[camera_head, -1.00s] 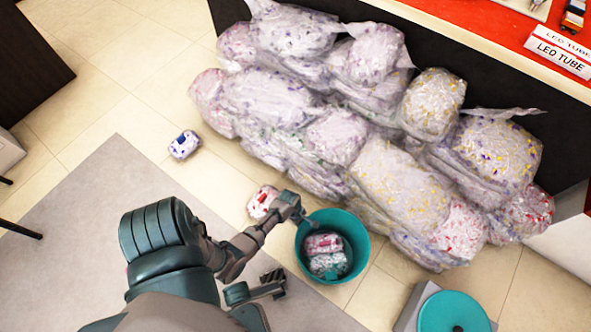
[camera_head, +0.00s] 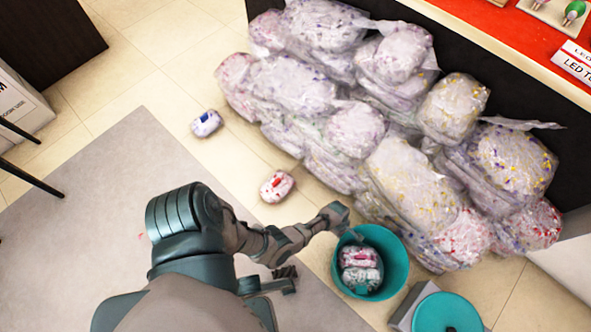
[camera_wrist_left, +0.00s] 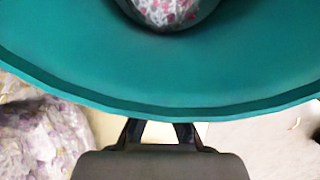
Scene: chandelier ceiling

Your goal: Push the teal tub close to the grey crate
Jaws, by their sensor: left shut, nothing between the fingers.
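The teal tub (camera_head: 398,268) stands open on the floor, with a few plastic-wrapped packs inside. The grey crate (camera_head: 403,304) stands to its lower right, partly cut off by the frame, with a round teal lid-like piece on it. A narrow gap shows between tub and crate. My left gripper (camera_head: 356,234) reaches from the left to the tub's upper-left rim. In the left wrist view, its shut, empty fingers (camera_wrist_left: 163,133) are outside the tub wall (camera_wrist_left: 90,70), very close to the rim; contact cannot be told.
A large heap of clear shredded-paper bags (camera_head: 340,130) lies just beyond the tub. A red-marked pack (camera_head: 277,186) and a blue-marked pack (camera_head: 207,123) lie on the floor. A grey mat (camera_head: 110,200) covers the left floor. A red-topped counter (camera_head: 480,20) stands behind.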

